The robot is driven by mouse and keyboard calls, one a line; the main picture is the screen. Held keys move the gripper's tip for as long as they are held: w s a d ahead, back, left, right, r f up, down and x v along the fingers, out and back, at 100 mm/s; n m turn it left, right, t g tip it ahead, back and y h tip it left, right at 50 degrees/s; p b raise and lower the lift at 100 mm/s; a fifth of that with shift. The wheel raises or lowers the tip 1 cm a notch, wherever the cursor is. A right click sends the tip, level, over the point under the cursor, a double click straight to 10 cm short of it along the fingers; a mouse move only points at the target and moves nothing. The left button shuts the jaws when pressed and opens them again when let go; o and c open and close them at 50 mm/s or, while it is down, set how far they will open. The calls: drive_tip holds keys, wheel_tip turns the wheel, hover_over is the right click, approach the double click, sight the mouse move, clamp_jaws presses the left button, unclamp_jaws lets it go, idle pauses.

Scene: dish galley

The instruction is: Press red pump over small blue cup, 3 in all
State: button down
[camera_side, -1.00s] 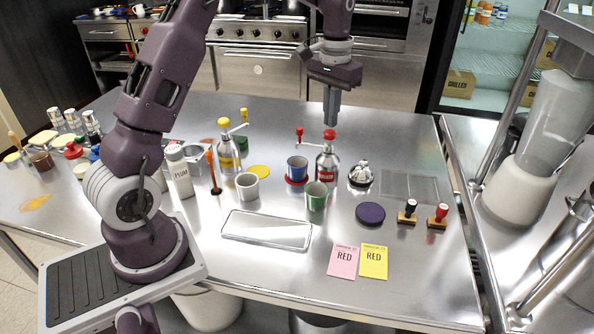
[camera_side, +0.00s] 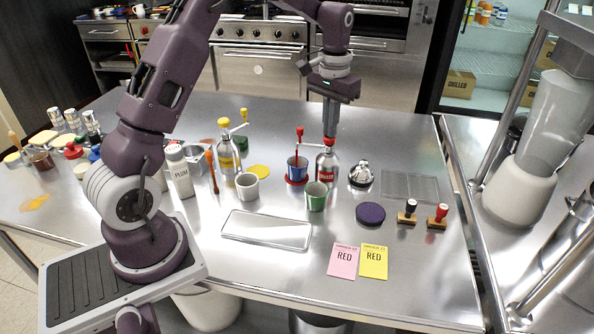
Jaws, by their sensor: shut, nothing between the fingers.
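The blue cup stands on a red coaster (camera_side: 288,182). My gripper (camera_side: 330,136) is shut and points straight down on the pump's red head, which it mostly hides. The inside of the cup is too small to judge.
A green cup (camera_side: 316,197) stands just in front of the bottle, and a white cup (camera_side: 247,187) is to the left. A yellow-topped pump (camera_side: 227,152) stands further left, and a silver bell-shaped thing (camera_side: 361,174) to the right. Pink (camera_side: 343,261) and yellow cards lie in front.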

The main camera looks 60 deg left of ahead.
drive_tip(key=shift+r, duration=1.45)
drive_tip(key=shift+f, duration=0.15)
drive_tip(key=shift+f, duration=1.35)
drive_tip(key=shift+r, duration=1.5)
